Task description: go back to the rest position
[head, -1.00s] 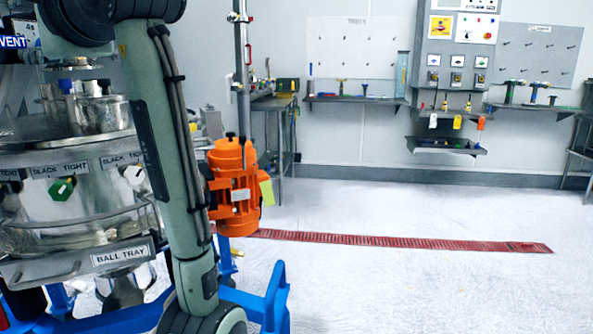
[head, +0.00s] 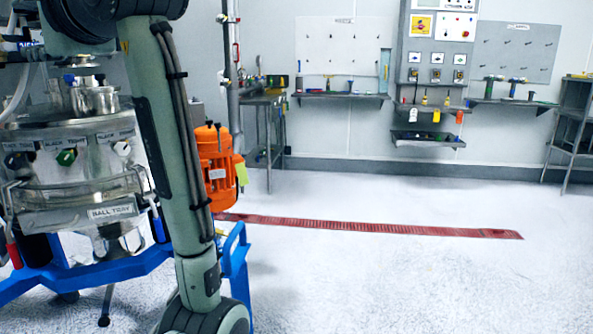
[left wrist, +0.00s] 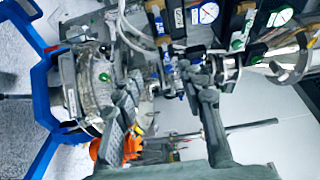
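My left arm (head: 175,165) hangs down across the left of the head view; I cannot make out its gripper there. In the left wrist view my left gripper (left wrist: 165,82) has its two dark fingers spread apart with nothing seen between them. Beyond the fingers is the steel sifter (left wrist: 98,85), which appears sideways. In the head view the sifter (head: 75,175) stands behind and left of my arm, with a "BALL TRAY" label, a green knob and clamps. My right gripper is not in view.
The sifter's blue wheeled frame (head: 90,275) reaches behind my arm. An orange motor (head: 215,160) stands just right of the arm. A red floor drain (head: 370,226) crosses open white floor. Shelves (head: 340,96) and a side rack (head: 572,125) are at the back.

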